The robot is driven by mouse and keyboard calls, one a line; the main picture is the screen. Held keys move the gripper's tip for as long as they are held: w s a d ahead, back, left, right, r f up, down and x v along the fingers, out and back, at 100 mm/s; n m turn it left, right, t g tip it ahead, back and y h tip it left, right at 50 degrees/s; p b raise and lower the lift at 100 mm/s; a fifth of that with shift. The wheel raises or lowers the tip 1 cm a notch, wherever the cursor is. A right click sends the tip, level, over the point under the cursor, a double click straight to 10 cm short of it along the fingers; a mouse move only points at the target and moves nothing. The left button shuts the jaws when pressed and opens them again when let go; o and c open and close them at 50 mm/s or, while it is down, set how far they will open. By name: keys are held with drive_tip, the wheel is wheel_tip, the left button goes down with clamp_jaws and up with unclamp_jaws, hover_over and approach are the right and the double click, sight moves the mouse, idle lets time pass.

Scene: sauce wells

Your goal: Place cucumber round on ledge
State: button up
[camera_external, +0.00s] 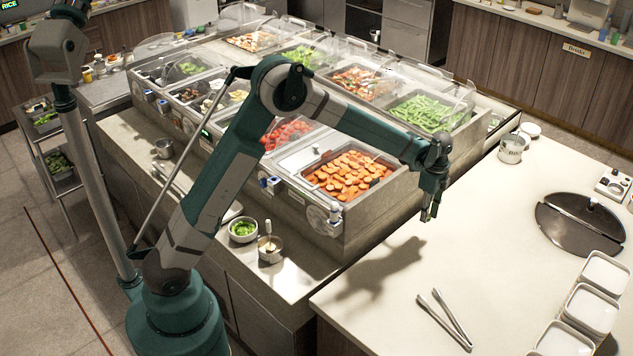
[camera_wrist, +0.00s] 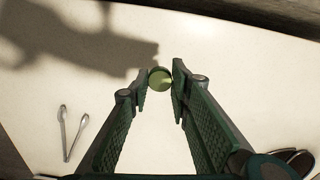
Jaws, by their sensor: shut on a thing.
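My gripper (camera_external: 427,212) hangs in the air over the white counter at the right, pointing down. In the wrist view, its two fingers (camera_wrist: 160,82) are closed on a small pale green cucumber round (camera_wrist: 159,77), held between the fingertips. The round is too small to make out in the external view. The stone ledge (camera_external: 395,207) in front of the food wells lies just left of my gripper. I cannot tell for sure which ledge the task names.
Metal tongs (camera_external: 445,318) lie on the white counter (camera_external: 385,305), also seen in the wrist view. A dark round lid (camera_external: 580,222), white containers (camera_external: 590,308) and a metal pot (camera_external: 511,148) stand to the right. Much of the counter below is clear.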

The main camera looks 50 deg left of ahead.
wheel_tip(320, 180, up, 26)
drive_tip(key=s+a+r+b, duration=0.15)
drive_tip(key=s+a, duration=0.35)
drive_tip(key=s, duration=0.5)
drive_tip(key=s+a+r+b, duration=0.1)
drive_tip(key=s+a+r, duration=0.2)
drive_tip(key=s+a, duration=0.5)
drive_tip(key=s+a+f+n+b, duration=0.1)
drive_tip(key=s+a+f, duration=0.2)
drive_tip(key=s, duration=0.9)
drive_tip(key=s+a+f+n+b, duration=0.1)
drive_tip(key=s+a+f, duration=0.15)
drive_tip(key=s, duration=0.95)
wheel_tip(320, 180, down, 27)
drive_tip(key=shift+a, duration=0.2)
drive_tip(key=shift+r, duration=0.1)
drive_tip(key=shift+f+b, duration=0.95)
drive_tip(key=shift+f, duration=2)
drive_tip(key=shift+f, duration=0.1)
